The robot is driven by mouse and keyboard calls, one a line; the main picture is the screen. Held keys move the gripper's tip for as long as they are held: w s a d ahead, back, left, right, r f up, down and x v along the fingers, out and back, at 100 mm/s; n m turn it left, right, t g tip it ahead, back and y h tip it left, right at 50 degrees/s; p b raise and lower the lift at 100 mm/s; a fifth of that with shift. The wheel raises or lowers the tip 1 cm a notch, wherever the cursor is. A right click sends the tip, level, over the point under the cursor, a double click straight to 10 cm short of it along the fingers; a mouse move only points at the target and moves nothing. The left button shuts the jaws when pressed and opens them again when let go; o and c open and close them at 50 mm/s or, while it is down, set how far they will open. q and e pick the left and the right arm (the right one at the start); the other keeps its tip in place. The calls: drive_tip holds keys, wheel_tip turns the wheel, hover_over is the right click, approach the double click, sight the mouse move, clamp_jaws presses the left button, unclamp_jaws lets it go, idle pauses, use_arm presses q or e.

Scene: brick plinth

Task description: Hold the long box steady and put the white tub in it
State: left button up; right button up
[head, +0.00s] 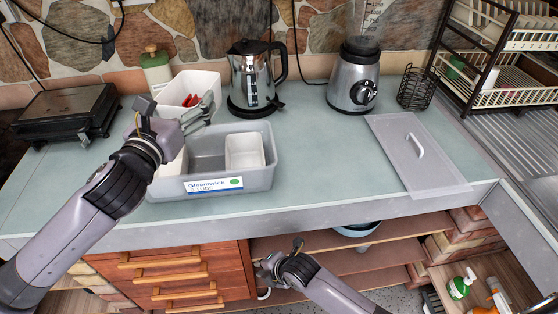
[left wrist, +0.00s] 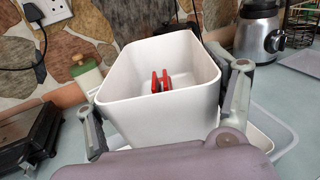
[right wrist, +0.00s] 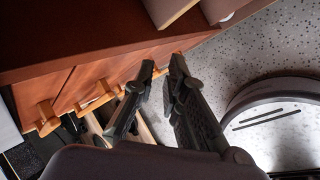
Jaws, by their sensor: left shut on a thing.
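The white tub (head: 203,82) is held by my left gripper (head: 188,112); red items (head: 190,100) show inside it. In the left wrist view the tub (left wrist: 165,100) is upright between the spread fingers (left wrist: 165,110). In the head view it appears behind the long grey box; its height above the counter is unclear. The long box (head: 228,184), labelled Gleamwick, sits near the counter's front edge. It holds a white tub (head: 245,150) at right and another (head: 172,168) at left, partly hidden by my arm; a middle space is empty. My right gripper (right wrist: 163,62) is empty, its fingertips slightly apart, below the counter front.
A kettle (head: 253,80), blender (head: 355,82) and wire basket (head: 416,88) stand behind. A black grill (head: 68,110) is at left, with a green-lidded container (head: 156,68) near the tub. A grey lid (head: 405,165) lies right. Drawers (head: 175,275) and shelves are below. Counter between box and lid is clear.

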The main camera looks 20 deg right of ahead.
drive_tip(key=a+r+n+y, duration=0.1)
drive_tip(key=a+r+n, duration=0.2)
drive_tip(key=r+n, duration=0.3)
drive_tip(key=a+r+n+y, duration=0.1)
drive_tip(key=a+r+n, duration=0.2)
drive_tip(key=r, duration=0.6)
wheel_tip(320, 180, up, 14)
drive_tip(key=s+d+n+t, duration=0.2)
drive_tip(key=s+n+t, duration=0.1)
drive_tip(key=n, duration=0.6)
use_arm(q)
drive_tip(key=shift+s, duration=0.1)
use_arm(e)
drive_tip(key=w+d+r+m+t+h, duration=0.4)
drive_tip(key=w+d+r+m+h, duration=0.35)
drive_tip(key=d, duration=0.25)
drive_tip(key=shift+m, duration=0.35)
drive_tip(key=x, duration=1.2)
drive_tip(key=shift+w+r, duration=0.1)
drive_tip(key=shift+r, duration=0.15)
drive_tip(key=shift+c, duration=0.2)
clamp_jaws()
